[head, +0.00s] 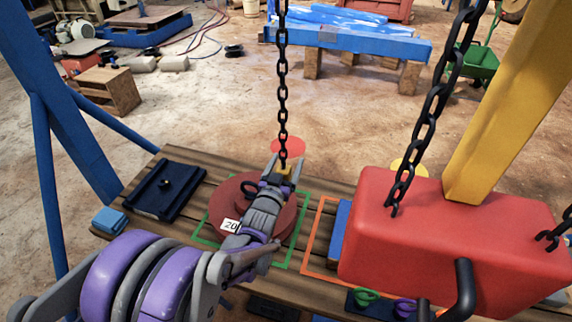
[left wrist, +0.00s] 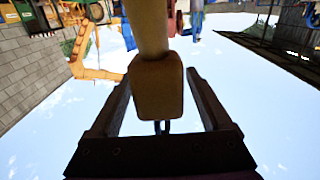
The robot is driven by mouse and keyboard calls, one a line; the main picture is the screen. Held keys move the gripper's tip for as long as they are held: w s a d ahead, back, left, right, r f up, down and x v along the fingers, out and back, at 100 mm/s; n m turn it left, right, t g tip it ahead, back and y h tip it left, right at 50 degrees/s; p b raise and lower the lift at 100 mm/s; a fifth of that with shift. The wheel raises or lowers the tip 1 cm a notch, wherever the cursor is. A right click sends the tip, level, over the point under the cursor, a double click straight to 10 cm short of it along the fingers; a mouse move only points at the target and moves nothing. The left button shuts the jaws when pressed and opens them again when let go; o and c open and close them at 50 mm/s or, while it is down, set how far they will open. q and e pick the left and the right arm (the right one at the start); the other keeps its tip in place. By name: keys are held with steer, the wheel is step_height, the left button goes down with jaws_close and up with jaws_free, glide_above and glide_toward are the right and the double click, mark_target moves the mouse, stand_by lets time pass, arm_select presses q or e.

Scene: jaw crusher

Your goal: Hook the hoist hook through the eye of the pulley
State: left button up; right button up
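My left gripper (head: 284,170) is shut on the hoist hook's yellow block (head: 285,172), at the lower end of a black chain (head: 282,85). In the left wrist view the block (left wrist: 158,92) sits between the two fingertips, with a tan shank running out of the top. The hook's tip is hidden. A red-brown round pulley (head: 226,198), labelled 20, lies on the wooden bench below my left arm, which covers part of it. My right gripper is out of view.
A big red block (head: 450,235) with black chains and a yellow beam (head: 510,100) fills the right. A dark blue plate (head: 165,188) lies left on the bench (head: 150,165). Green and orange outlines mark the planks. A red disc (head: 288,147) lies behind the gripper.

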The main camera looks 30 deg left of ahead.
arm_select(q)
jaws_close()
stand_by(1.2)
